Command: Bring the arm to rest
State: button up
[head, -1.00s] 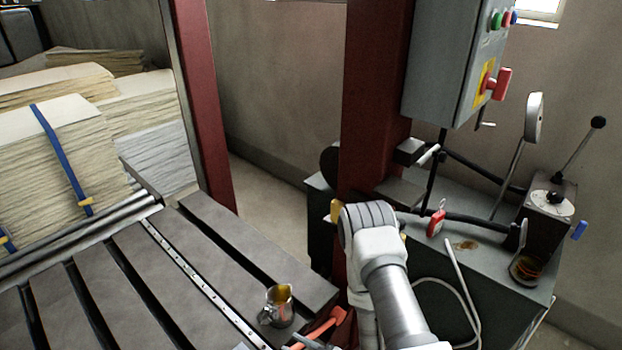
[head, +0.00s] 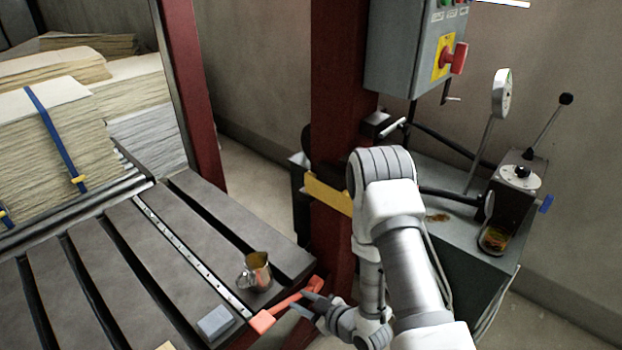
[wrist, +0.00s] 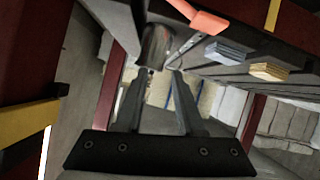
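Whether the gripper touches the tool cannot be told.
A grey block (head: 214,322) lies near the table's front edge. A red post (head: 338,80) with a yellow bar (head: 328,195) stands behind my arm. A control box (head: 410,45) and a bench with levers (head: 465,205) are at the right. Stacked sheets (head: 60,140) are at the back left.

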jog(key=w+d+r+m+h, duration=0.1)
jog(key=w+d+r+h, duration=0.45)
jog(key=r, duration=0.55)
jog(key=d+r+m+h, duration=0.1)
jog(key=d+r+m, duration=0.15)
jog(key=r, duration=0.35)
jog(key=d+r+m+h, duration=0.1)
jog(key=d+r, duration=0.3)
jog(key=r, duration=0.2)
jog(key=s+d+r+m+g+h, duration=0.15)
jog(key=s+d+r+m, duration=0.25)
jog(key=s+r, duration=0.55)
jog(key=s+r+m+g, duration=0.1)
jog(key=s+r, duration=0.3)
jog(key=s, duration=0.3)
jog(key=s+r+m+g, duration=0.1)
jog(key=s+r+m, duration=0.15)
jog(key=s, duration=0.55)
notch_tip(320, 180, up, 19)
jog(key=p, duration=1.8)
jog(key=shift+w+f+n+p, duration=0.15)
jog(key=shift+w+n+p, duration=0.15)
jog(key=shift+p, duration=0.1)
jog(key=shift+d, duration=0.15)
